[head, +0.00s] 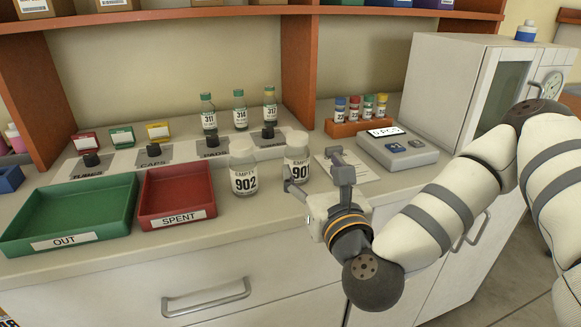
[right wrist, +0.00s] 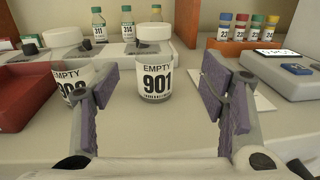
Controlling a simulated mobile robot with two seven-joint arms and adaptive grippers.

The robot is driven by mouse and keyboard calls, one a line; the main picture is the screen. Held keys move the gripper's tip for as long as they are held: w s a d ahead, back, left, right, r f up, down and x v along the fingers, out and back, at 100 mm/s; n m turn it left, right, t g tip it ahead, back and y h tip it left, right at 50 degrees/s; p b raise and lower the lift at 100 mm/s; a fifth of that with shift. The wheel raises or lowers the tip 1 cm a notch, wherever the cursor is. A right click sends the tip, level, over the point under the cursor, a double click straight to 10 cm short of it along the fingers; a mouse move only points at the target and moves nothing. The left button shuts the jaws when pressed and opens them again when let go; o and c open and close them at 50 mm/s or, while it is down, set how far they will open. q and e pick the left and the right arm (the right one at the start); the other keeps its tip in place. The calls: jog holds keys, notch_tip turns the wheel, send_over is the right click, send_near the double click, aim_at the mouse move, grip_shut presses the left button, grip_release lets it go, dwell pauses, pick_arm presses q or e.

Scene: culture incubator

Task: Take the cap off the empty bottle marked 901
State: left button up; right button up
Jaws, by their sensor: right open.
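The bottle marked 901 (head: 297,165) stands upright on the counter with its white cap (head: 297,138) on. In the right wrist view the 901 bottle (right wrist: 155,72) stands ahead, between the fingers in the picture, with its cap (right wrist: 154,33) at the top. My right gripper (head: 314,172) is open and empty in front of the bottle; its fingers partly hide the bottle in the head view. The fingers (right wrist: 163,92) show no contact with the bottle in the right wrist view. My left gripper is not in view.
The bottle marked 902 (head: 243,173) stands close at the left. A red SPENT tray (head: 177,219) and green OUT tray (head: 66,243) lie further left. A grey scale (head: 397,150) and a rack of small vials (head: 346,128) stand right. Several green-capped bottles (head: 239,112) stand behind.

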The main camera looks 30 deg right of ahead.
aim_at(300, 158)
jog(key=x, duration=0.9)
jog(key=shift+w+a+f, duration=0.25)
jog(key=shift+a+f, duration=0.1)
jog(key=c, duration=1.1)
